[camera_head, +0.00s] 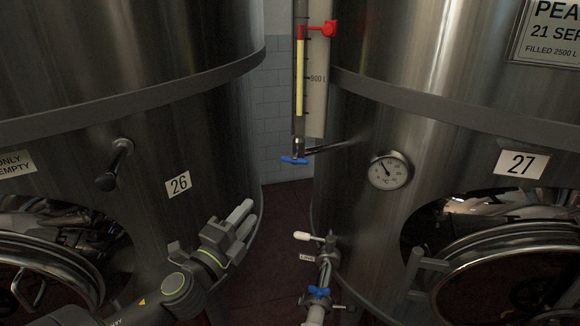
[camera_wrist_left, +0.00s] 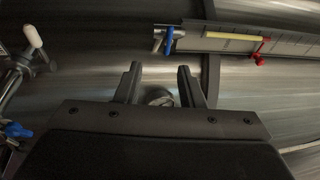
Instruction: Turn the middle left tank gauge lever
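A level gauge (camera_head: 300,80) with a yellow column stands upright between two steel tanks. A blue lever (camera_head: 294,160) sits at its lower end, lying roughly level, on a thin pipe running to tank 27. In the left wrist view the gauge lies sideways along the top, with the blue lever (camera_wrist_left: 169,40) ahead of the fingers. My left gripper (camera_head: 245,217) is below and left of the lever, apart from it. Its two fingers (camera_wrist_left: 160,80) are spread with nothing held between them. My right gripper is not in view.
A red marker (camera_head: 328,28) is on the gauge. Tank 27 carries a round dial (camera_head: 390,170). A white-handled valve (camera_head: 303,236) and another blue handle (camera_head: 319,292) stand low on the right. A sample tap (camera_head: 114,165) juts from tank 26. The gap between the tanks is clear.

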